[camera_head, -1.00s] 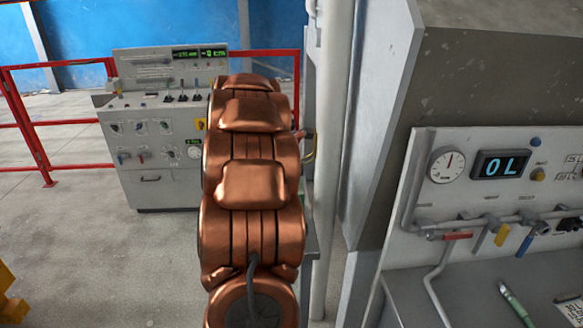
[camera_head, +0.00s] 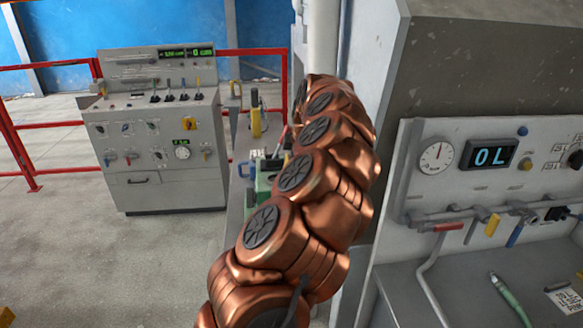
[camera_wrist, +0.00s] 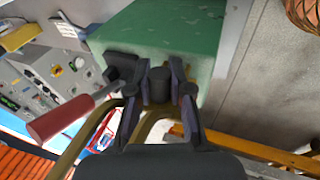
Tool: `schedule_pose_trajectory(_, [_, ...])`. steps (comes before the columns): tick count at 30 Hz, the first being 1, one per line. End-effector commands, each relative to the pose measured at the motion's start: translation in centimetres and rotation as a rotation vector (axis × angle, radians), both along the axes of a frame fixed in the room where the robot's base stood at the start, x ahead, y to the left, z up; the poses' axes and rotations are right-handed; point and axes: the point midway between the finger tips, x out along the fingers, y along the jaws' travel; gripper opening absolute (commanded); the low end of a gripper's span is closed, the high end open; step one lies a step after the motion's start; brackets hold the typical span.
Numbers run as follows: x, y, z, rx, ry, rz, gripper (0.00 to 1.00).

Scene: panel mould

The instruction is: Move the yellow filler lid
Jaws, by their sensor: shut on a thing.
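In the wrist view my gripper (camera_wrist: 160,88) has its two dark fingers closed around a dark, round, stub-like piece (camera_wrist: 158,86) in front of a green box (camera_wrist: 165,32). An olive-yellow bent bar (camera_wrist: 148,128) runs just below the fingers. I cannot tell whether the dark piece or the bar belongs to the yellow filler lid, and no lid is clearly recognisable. In the head view my arm hides my gripper. Part of a green machine (camera_head: 264,172) shows left of the arm, with a yellow upright part (camera_head: 256,113) behind it.
A lever with a red grip (camera_wrist: 62,118) lies close left of my gripper in the wrist view. In the head view a grey control console (camera_head: 158,150) and red railing (camera_head: 40,124) stand at left. A grey gauge panel (camera_head: 440,190) is at right.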

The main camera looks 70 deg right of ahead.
Motion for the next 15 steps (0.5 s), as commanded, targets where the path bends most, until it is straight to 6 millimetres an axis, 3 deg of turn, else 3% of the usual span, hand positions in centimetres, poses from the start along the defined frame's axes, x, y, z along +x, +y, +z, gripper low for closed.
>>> schedule_pose_trajectory(15, [-0.48, -0.28, -0.26, 0.043, -0.104, -0.004, 0.00])
